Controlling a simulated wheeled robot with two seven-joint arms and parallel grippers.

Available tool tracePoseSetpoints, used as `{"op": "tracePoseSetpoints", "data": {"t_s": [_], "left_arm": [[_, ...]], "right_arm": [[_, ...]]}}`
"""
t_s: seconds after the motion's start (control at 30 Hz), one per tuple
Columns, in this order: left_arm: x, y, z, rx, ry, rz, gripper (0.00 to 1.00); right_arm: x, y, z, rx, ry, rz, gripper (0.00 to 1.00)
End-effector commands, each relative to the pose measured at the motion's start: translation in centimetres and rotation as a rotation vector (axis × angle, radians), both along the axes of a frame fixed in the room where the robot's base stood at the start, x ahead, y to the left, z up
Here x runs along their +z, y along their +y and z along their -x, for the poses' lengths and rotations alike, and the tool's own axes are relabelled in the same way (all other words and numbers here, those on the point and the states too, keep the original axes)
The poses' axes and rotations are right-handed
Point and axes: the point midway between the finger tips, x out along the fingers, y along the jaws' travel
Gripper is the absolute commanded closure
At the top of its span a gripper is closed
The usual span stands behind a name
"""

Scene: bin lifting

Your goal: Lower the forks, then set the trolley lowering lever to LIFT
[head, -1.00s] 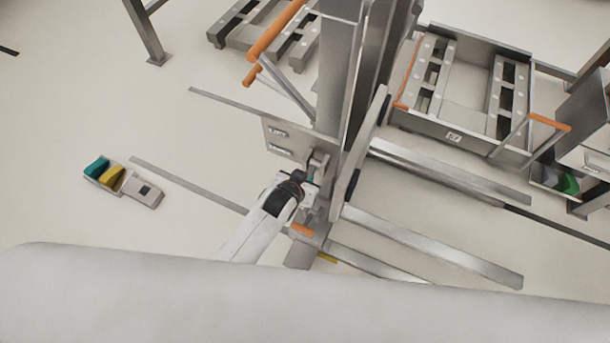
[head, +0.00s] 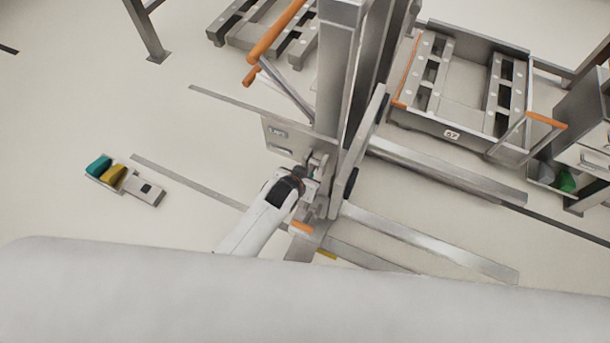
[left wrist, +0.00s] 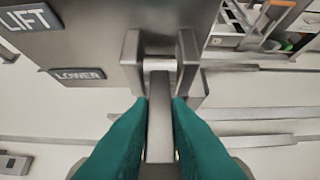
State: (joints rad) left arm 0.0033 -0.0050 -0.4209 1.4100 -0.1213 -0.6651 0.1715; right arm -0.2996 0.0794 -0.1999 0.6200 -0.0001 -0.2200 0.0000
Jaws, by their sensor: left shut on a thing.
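The trolley's mast (head: 337,70) stands upright in the middle of the head view. Two long metal forks (head: 430,240) reach out to the right from it, close over the pale floor; their exact height is hard to tell. A plate (head: 285,140) on the mast's left carries the LIFT label (left wrist: 30,15) and the LOWER label (left wrist: 77,75) in the left wrist view. My left gripper (head: 308,180) is shut on the grey lowering lever (left wrist: 159,128), its green fingers on both sides. The lever's hinge lies between two lugs, level with LOWER. My right gripper is not in view.
An orange-gripped handle (head: 272,35) stands left of the mast. A metal crate frame (head: 455,135) is at the back right.

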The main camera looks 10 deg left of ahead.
Motion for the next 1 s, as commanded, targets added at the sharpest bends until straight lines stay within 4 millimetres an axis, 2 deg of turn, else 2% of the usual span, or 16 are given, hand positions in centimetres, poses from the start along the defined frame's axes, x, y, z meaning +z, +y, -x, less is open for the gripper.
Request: {"op": "tracePoseSetpoints", "data": {"t_s": [0.83,0.87,1.0], "left_arm": [[-0.14,0.21,0.09,0.001,0.003,-0.004,1.0],[-0.14,0.21,0.09,0.001,0.003,-0.004,0.79],[-0.08,0.16,0.04,0.001,0.001,-0.003,0.56]], "right_arm": [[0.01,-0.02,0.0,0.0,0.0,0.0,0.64],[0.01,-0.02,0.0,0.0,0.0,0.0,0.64],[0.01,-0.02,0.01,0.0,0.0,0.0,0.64]]}}
